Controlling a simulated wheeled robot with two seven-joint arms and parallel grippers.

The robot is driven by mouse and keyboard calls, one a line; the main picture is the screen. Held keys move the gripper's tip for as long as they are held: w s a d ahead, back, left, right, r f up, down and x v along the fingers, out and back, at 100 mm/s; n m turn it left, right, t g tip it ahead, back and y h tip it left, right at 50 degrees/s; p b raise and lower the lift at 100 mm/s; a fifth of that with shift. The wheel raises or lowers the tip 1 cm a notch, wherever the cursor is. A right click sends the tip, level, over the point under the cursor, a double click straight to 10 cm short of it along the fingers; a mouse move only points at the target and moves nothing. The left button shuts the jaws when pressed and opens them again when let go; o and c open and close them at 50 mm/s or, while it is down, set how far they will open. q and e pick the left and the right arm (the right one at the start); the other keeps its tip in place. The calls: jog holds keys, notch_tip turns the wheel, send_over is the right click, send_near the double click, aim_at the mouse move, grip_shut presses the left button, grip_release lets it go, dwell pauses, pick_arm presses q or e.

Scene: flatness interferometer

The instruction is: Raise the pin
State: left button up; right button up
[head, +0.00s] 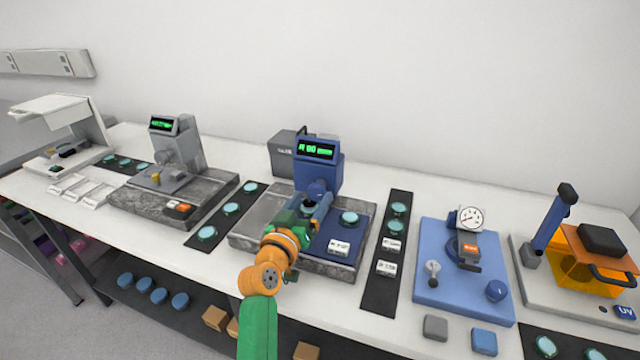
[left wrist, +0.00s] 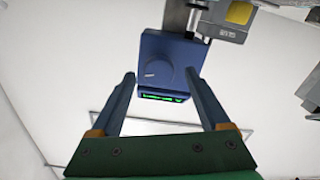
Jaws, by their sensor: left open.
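I cannot make out the pin for certain. My left gripper (head: 316,200) is in front of the blue instrument head (head: 319,168) with a green-lit display, and it covers part of the stone base (head: 262,212) below. In the left wrist view my left gripper (left wrist: 160,76) has its two blue fingers wide apart with nothing between them. The blue head (left wrist: 166,62), with its round knob and lit display, shows beyond the fingertips. Whatever lies under the head is partly hidden by my gripper and arm. My right gripper is not in view.
A grey instrument (head: 180,150) on a stone base stands to the left. Black mats (head: 381,288) with teal discs flank the middle station. A blue plate (head: 435,284) with a dial gauge (head: 469,219) and an orange UV box (head: 583,262) stand to the right.

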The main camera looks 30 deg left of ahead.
aim_at(314, 193)
pick_arm(q)
jog(key=shift+w+a+r, duration=0.2)
jog(key=shift+w+r, duration=0.2)
jog(key=shift+w, duration=0.4)
jog(key=shift+w+a+f, duration=0.15)
jog(key=shift+w, duration=0.4)
jog(key=shift+w+a+f, duration=0.15)
jog(key=shift+w, duration=0.4)
jog(key=shift+s+r, duration=0.1)
jog(key=shift+s, duration=0.05)
jog(key=shift+c, duration=1.3)
jog(key=shift+d, duration=0.1)
grip_shut()
